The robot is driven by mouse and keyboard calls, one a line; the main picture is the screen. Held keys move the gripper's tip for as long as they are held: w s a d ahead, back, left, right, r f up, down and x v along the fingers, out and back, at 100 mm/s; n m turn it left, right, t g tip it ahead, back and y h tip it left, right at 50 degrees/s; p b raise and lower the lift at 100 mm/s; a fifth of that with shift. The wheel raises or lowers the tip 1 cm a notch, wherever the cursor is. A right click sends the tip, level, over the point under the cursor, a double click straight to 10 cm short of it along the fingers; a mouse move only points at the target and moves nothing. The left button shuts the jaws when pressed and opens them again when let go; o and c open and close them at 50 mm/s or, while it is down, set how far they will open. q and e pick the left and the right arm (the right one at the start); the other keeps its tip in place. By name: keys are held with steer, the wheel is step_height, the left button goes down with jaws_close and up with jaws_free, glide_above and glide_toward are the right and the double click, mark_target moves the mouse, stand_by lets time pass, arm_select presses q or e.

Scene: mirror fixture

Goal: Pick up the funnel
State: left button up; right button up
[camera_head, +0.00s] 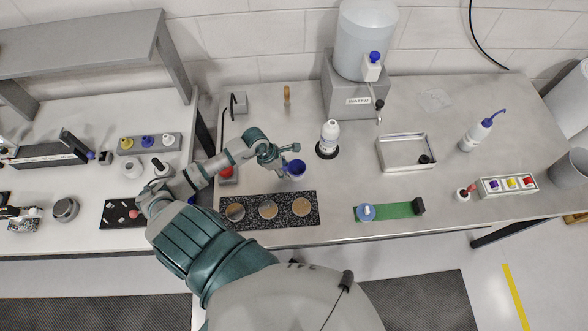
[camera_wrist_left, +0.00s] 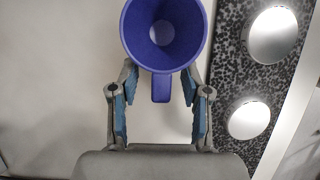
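The funnel is the blue-purple open cone (camera_head: 297,168) near the middle of the table in the head view. In the left wrist view the funnel (camera_wrist_left: 163,30) shows from above, with a short tab (camera_wrist_left: 161,88) pointing toward my gripper. My left gripper (camera_head: 284,157) is beside the funnel. In the left wrist view its two fingers (camera_wrist_left: 160,78) are spread, one on each side of the tab, with a gap to it on both sides. The fingertips lie at the funnel's near edge, and whether they touch it is unclear. My right gripper is not in view.
A speckled black plate (camera_head: 252,206) with three round discs lies in front of the funnel. A white bottle (camera_head: 329,134) stands to its right, with a metal tray (camera_head: 432,151) and a green strip (camera_head: 391,211) beyond. A water tank (camera_head: 364,40) stands behind.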

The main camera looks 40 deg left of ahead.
arm_select(q)
jaws_close()
